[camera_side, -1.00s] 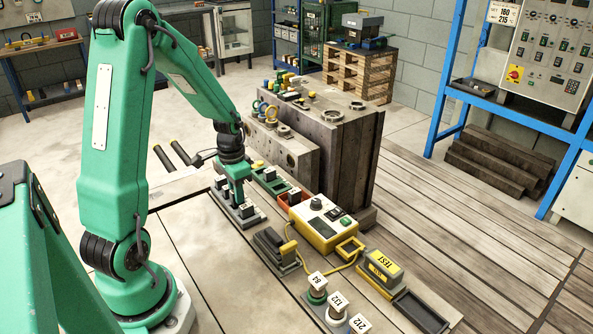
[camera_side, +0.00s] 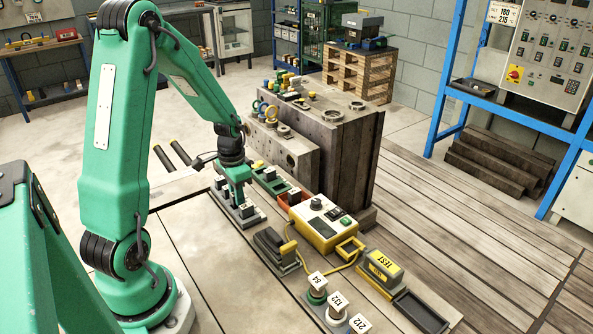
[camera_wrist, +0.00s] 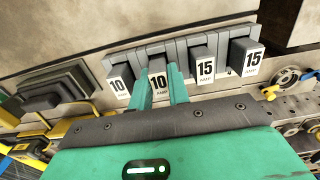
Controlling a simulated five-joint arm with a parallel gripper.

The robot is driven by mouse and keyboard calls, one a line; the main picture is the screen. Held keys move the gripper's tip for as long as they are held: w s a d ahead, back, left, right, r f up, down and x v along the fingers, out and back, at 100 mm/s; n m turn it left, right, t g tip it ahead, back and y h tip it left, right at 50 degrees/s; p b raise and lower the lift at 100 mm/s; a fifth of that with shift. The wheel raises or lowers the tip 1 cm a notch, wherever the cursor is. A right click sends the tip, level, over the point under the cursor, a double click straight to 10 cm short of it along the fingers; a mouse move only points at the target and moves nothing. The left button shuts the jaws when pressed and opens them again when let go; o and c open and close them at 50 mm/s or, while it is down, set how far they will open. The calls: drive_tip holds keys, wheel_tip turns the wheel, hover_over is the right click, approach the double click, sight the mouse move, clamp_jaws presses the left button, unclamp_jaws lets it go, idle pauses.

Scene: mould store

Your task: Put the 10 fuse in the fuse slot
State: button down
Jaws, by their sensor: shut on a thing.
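A grey fuse rack (camera_wrist: 183,45) holds a row of dark fuses with white labels. In the side view my gripper (camera_side: 237,193) reaches down over the rack (camera_side: 248,220). I cannot tell which part is the fuse slot.
A red tray (camera_side: 283,200) and a large grey mould (camera_side: 340,150) stand behind. Numbered pieces (camera_side: 338,302) and a TEST box (camera_side: 383,268) are at the front.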

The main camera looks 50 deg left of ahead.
drive_tip(key=shift+f, duration=0.4)
idle(0.5)
drive_tip(key=c, duration=1.3)
unclamp_jaws()
drive_tip(key=shift+o, duration=0.2)
drive_tip(key=shift+r, duration=0.1)
drive_tip(key=shift+r, duration=3.7)
